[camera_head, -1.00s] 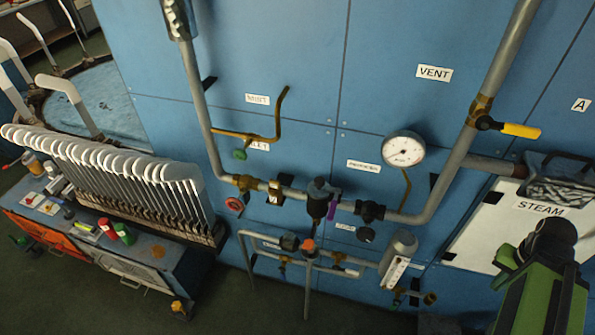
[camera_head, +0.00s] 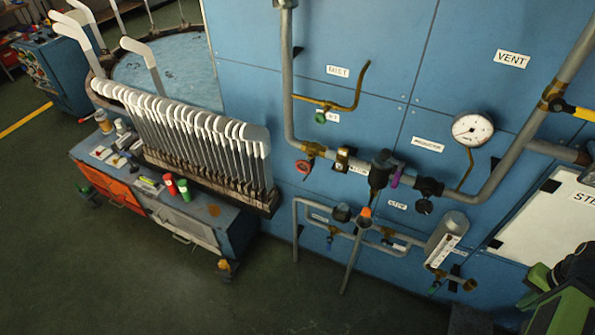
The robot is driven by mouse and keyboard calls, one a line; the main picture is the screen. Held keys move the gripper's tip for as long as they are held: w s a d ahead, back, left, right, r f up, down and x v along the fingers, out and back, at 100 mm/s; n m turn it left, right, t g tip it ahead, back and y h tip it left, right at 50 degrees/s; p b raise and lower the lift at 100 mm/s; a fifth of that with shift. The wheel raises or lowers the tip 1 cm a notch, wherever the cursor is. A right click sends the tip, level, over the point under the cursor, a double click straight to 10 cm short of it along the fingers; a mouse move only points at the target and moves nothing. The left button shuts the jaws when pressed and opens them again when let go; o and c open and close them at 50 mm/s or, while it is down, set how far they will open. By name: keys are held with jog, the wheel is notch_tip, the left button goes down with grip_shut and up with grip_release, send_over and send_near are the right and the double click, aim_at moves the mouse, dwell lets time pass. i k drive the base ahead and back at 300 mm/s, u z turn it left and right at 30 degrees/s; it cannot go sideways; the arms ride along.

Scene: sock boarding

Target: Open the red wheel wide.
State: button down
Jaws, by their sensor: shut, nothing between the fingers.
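The red wheel (camera_head: 303,167) is a small round handwheel on a brass valve (camera_head: 314,149). The valve sits on the grey pipe at the foot of the left vertical run, against the blue panel wall. The wheel is unobstructed, but how far it is open cannot be told. My green and black arm (camera_head: 562,305) shows at the lower right, well away from the wheel. My gripper's fingers are not in view.
A round gauge (camera_head: 473,129), a yellow-handled valve (camera_head: 584,113) and a small green knob (camera_head: 320,117) are on nearby pipes. A low bench (camera_head: 190,231) with a rack of white boards (camera_head: 196,134) stands left of the wheel. The dark floor in front is clear.

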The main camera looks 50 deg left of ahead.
aim_at(304, 164)
jog(key=u, duration=4.4)
jog(key=i, duration=0.1)
jog(key=z, duration=1.15)
jog(key=k, duration=1)
jog(key=z, duration=1.15)
jog(key=i, duration=1)
jog(key=z, duration=0.1)
jog(key=k, duration=0.5)
jog(key=u, duration=0.8)
